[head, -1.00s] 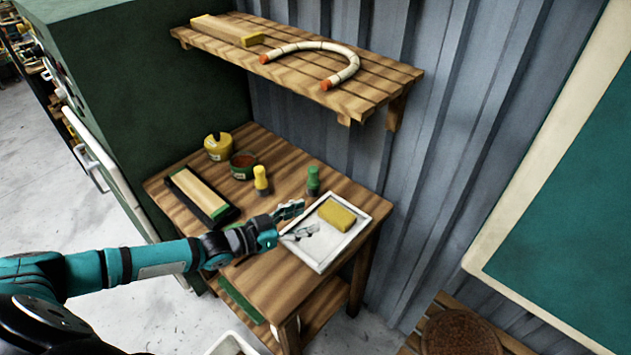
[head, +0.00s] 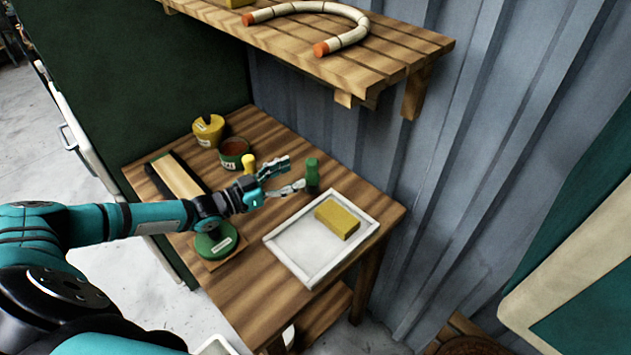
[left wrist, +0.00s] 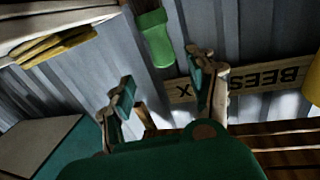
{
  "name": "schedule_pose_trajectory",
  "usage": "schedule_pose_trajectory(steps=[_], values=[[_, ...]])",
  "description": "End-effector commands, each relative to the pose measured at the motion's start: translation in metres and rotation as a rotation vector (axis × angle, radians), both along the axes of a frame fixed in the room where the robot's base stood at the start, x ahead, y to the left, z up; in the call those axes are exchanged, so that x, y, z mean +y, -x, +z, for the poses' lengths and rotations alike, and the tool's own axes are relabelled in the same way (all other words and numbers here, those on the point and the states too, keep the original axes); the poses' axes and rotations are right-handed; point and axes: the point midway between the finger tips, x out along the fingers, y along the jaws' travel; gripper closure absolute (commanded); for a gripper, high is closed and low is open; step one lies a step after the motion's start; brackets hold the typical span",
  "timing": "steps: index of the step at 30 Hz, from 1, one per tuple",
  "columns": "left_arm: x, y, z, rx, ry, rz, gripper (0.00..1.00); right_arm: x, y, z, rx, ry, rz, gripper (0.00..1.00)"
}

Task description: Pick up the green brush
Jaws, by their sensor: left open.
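The green brush (head: 312,174) stands upright on the wooden table, behind the white tray. My left gripper (head: 294,176) is open, with its fingers pointing right toward the brush and just short of it. In the left wrist view the brush (left wrist: 155,38) shows at the top, beyond and between the two open fingers (left wrist: 163,88). Nothing is between the fingers. My right gripper is not in view.
A white tray (head: 292,270) with a yellow sponge (head: 338,219) lies in front. A green round tin (head: 215,240) sits below my wrist. A wooden shelf (head: 385,62) overhangs the back.

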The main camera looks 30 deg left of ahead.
Motion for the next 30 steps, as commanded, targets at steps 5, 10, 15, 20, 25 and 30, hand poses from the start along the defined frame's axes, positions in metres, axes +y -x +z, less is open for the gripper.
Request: schedule_pose_trajectory(steps=[5,10,15,20,25,30], values=[[-0.008,-0.014,0.001,-0.002,0.002,0.0,0.42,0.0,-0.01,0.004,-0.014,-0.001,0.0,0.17],[-0.012,-0.023,0.0,-0.001,0.001,0.0,0.42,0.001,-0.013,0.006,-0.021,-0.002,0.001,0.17],[-0.019,-0.044,0.007,-0.004,0.001,0.0,0.42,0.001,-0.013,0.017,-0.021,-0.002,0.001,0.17],[-0.029,-0.062,0.005,-0.001,0.002,0.0,0.42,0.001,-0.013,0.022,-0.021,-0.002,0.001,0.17],[-0.032,-0.068,0.003,0.001,-0.001,0.0,0.42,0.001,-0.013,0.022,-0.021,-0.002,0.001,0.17],[-0.032,-0.068,0.002,0.001,-0.001,0.0,0.43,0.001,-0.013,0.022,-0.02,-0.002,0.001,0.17]])
